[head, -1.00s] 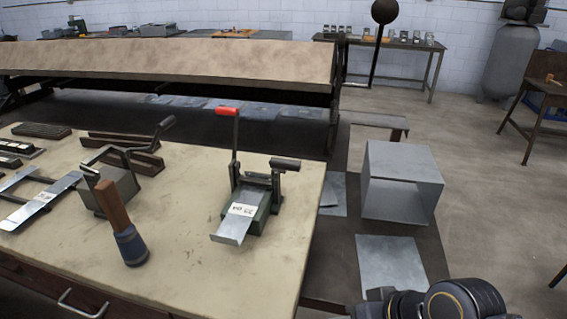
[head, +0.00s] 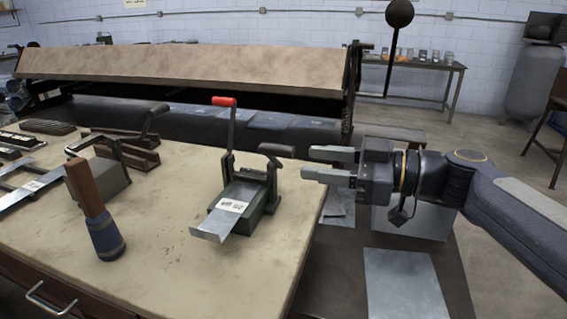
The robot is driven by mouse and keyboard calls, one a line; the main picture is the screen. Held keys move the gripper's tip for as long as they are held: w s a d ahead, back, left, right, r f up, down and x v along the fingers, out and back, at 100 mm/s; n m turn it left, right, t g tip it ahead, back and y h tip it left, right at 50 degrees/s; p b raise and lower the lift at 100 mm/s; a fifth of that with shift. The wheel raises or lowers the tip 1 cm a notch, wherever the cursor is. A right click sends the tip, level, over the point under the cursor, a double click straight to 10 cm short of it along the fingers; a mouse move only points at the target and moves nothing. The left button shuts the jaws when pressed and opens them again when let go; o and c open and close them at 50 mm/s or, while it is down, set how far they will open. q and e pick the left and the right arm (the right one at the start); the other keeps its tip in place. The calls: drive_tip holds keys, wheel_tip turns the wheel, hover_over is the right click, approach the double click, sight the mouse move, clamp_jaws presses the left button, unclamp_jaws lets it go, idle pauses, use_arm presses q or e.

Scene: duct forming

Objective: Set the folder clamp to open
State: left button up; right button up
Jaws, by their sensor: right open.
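The small green bench folder (head: 262,207) stands on the workbench near its right edge. Its clamp lever with a red grip (head: 224,102) stands upright at the back left of the folder. A second handle with a dark grip (head: 276,150) sits at the back right. A sheet metal piece (head: 220,219) with a white label lies in the folder and sticks out toward the front. My right gripper (head: 318,164) is open and empty, to the right of the folder, with its fingers pointing left toward the dark handle, apart from it. My left gripper is not in view.
A wooden-handled tool (head: 104,238) stands on the workbench (head: 170,265) at the front left. Other metal forming tools lie farther left. A long bending brake (head: 190,70) stands behind the bench. A sheet metal panel (head: 405,285) lies on the floor at right.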

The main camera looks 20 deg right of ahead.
sight(284, 149)
drive_tip(key=shift+n, duration=0.3)
drive_tip(key=p+x, duration=0.1)
drive_tip(key=x, duration=0.3)
drive_tip(key=r+p+x, duration=0.1)
drive_tip(key=x, duration=0.1)
drive_tip(key=shift+w+a+r+p, duration=0.1)
drive_tip(key=shift+w+p, duration=0.25)
drive_tip(key=shift+w, duration=0.2)
drive_tip(key=shift+w+a, duration=0.3)
drive_tip(key=shift+a, duration=0.15)
clamp_jaws()
